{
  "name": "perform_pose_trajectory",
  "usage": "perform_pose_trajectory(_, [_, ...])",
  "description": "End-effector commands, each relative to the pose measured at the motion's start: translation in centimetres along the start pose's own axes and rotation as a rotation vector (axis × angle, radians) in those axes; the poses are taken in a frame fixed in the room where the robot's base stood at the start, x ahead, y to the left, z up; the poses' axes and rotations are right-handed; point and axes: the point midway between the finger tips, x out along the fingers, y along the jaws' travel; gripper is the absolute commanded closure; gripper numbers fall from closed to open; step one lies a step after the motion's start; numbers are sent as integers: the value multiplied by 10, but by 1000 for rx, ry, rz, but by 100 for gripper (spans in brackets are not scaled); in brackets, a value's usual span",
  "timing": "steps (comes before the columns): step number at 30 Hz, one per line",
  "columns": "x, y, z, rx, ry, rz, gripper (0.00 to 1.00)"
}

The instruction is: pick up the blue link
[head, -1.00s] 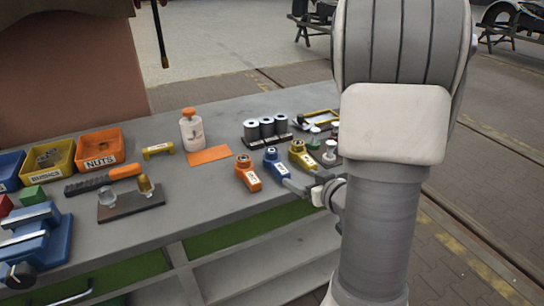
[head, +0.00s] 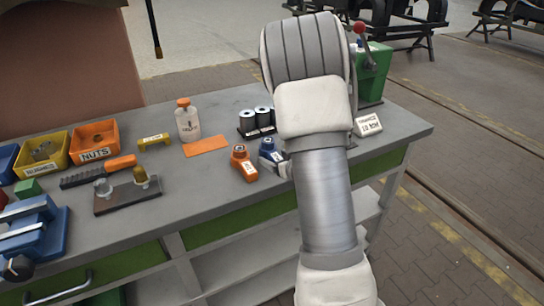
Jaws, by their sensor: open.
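The blue link (head: 268,146) lies on the grey workbench (head: 215,205), just right of the orange link (head: 243,164). Its upper round end shows; its lower right part is partly covered. My gripper (head: 281,166) is right at the blue link's near end, mostly hidden behind my own arm. Only a small grey piece of it shows. It is open, and I cannot tell whether the fingers are around or beside the link. The yellow link is hidden behind my arm.
An orange pad (head: 206,145), a white bottle (head: 188,122) and dark spools (head: 256,121) stand behind the links. A green machine (head: 372,72) and a white sign (head: 368,124) are at the right. Parts bins (head: 94,143) are at the left. The bench front is clear.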

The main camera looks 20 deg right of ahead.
Motion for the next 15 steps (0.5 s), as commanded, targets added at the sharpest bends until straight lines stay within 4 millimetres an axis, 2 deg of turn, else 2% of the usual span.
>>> perform_pose_trajectory(8, [3,0,0,0,-1,0,20])
perform_pose_trajectory(15, [2,0,0,0,0,0,64])
